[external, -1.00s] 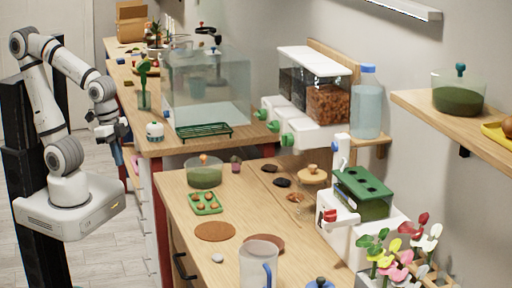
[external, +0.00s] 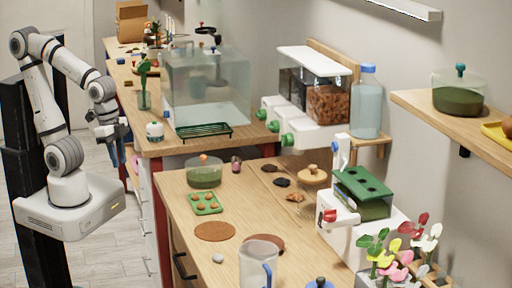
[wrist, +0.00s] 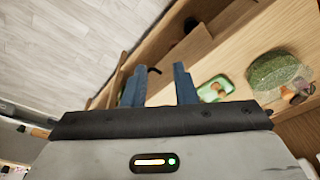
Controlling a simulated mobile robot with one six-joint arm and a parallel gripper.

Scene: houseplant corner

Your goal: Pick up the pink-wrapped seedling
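A small pot-like thing with a dark pink wrap (external: 236,165), which looks like the seedling, stands on the wooden counter just right of a lidded green bowl. It is too small to make out its leaves. In the wrist view a small pinkish thing (wrist: 303,88) at the right edge, beside the bowl, seems to be the same one. My gripper (external: 118,152) hangs left of the counter, well apart from it. In the wrist view the blue fingers of my gripper (wrist: 157,82) stand apart with nothing between them.
The lidded green bowl (external: 204,176) stands close beside the seedling. A green tray (external: 207,210) and a brown disc (external: 214,231) lie nearer the front. Dark stones (external: 282,183) lie to the right. A glass tank (external: 207,90) stands behind on another counter.

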